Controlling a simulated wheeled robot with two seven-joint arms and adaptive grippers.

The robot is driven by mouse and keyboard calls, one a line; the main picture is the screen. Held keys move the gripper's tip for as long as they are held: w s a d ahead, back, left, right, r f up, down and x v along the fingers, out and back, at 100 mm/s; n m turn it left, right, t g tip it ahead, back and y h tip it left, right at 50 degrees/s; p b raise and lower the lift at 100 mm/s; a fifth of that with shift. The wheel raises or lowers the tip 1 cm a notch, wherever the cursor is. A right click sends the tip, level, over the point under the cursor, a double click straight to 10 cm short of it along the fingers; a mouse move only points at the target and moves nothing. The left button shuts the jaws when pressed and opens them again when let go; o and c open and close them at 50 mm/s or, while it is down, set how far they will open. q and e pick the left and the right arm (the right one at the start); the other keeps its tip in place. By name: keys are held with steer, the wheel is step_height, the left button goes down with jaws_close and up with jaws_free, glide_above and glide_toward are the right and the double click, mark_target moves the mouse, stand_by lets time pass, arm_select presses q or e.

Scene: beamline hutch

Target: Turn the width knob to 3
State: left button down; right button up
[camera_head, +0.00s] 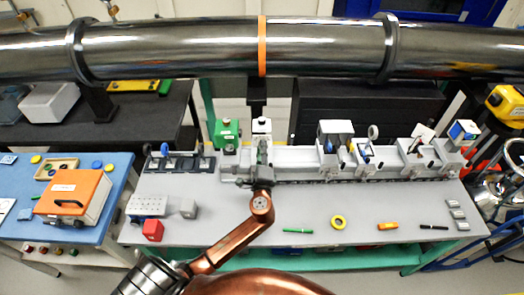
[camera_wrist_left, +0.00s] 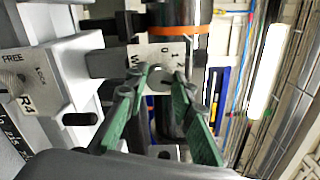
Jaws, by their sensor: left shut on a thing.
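My left gripper (camera_head: 263,160) reaches a pale upright unit (camera_head: 262,126) at the left end of the long grey rail on the bench. In the left wrist view its two green fingers (camera_wrist_left: 161,75) are closed on a small grey knob, the width knob (camera_wrist_left: 159,72). The knob sits before a pale plate (camera_wrist_left: 150,53) with dark marks, among them what looks like a W and a 1. The fingers hide part of the dial, and I cannot read the knob's setting. My right gripper is not in view.
A green-topped unit (camera_head: 227,133) stands just left of the gripper. A block marked FREE and LOCK (camera_wrist_left: 40,90) is close by in the wrist view. The big dark pipe (camera_head: 180,48) crosses behind.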

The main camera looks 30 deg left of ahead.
arm_select(q)
steer(key=shift+s+f, duration=0.1)
steer(key=c, duration=1.7)
jaws_free()
steer(key=shift+s, duration=0.1)
steer(key=shift+o, duration=0.2)
steer(key=v, duration=1.1)
steer(key=shift+s+d, duration=0.3)
steer(key=shift+d, duration=0.05)
